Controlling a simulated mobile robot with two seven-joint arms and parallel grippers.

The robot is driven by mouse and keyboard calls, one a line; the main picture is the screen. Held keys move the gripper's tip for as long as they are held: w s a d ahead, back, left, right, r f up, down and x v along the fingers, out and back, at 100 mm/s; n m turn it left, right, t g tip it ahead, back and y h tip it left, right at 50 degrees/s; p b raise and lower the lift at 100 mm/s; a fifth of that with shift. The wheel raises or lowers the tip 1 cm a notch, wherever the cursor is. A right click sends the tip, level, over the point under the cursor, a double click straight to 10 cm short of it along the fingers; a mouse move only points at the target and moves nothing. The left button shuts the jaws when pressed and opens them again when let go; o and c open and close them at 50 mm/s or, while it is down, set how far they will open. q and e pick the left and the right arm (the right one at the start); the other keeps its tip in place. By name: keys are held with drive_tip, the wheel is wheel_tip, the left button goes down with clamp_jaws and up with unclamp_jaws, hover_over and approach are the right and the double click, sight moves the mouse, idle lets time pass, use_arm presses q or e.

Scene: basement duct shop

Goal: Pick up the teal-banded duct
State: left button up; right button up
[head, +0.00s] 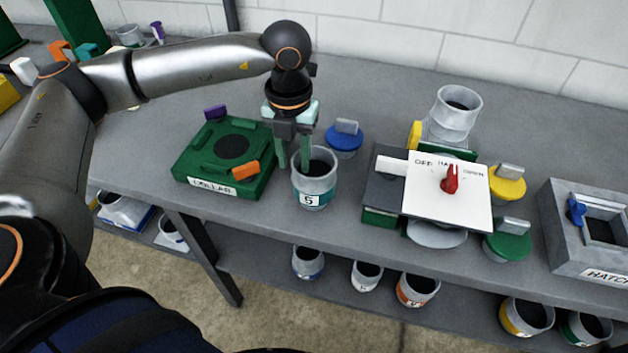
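The teal-banded duct (314,191) is a short grey cylinder with an open top and a white label reading 5. It stands upright on the workbench near its front edge, in the middle of the head view. My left gripper (294,160) points down at its upper left rim. Its greenish fingers are spread, one at the outer left side and one over the opening. I cannot tell whether either finger touches the wall. My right gripper is out of view.
A green collar fixture (225,157) is close on the left. A blue-based damper knob piece (345,138) stands behind. A white switch panel (447,192) with a red handle is to the right, and a hatch box (590,235) farther right. Several ducts sit on the lower shelf (340,291).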

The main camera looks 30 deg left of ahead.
use_arm(q)
drive_tip(key=shift+f, duration=0.2)
clamp_jaws()
drive_tip(key=shift+r, duration=0.1)
idle(1.2)
